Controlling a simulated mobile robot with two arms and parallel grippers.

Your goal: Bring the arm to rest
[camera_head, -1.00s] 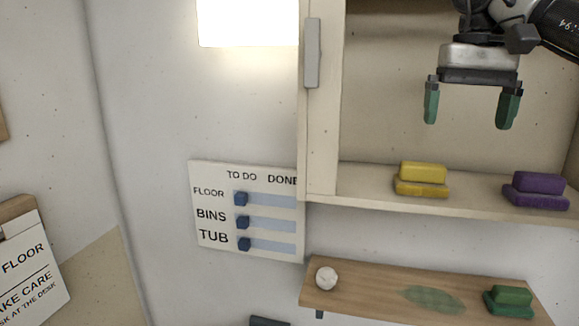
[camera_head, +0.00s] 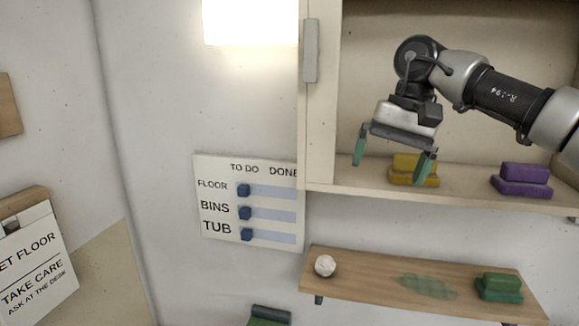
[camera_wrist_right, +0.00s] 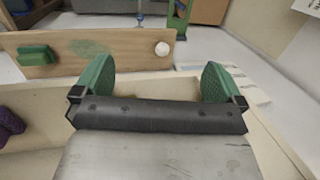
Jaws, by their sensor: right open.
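My right gripper (camera_head: 394,157) is open and empty, with green fingertips spread apart. In the head view it hangs in front of the upper cabinet shelf (camera_head: 460,190), partly covering the yellow block-shaped item (camera_head: 405,165). A purple item (camera_head: 521,180) of like shape sits to its right on the same shelf. In the right wrist view both fingers of the gripper (camera_wrist_right: 158,85) stand apart with nothing between them. My left gripper is not in view.
Below is a wooden shelf (camera_head: 370,281) with a white ball (camera_head: 325,265), a green smear (camera_head: 427,285) and a green item (camera_head: 499,287). A TO DO/DONE board (camera_head: 220,215) with blue sliders hangs left of the cabinet. A wet floor sign (camera_head: 35,265) is at far left.

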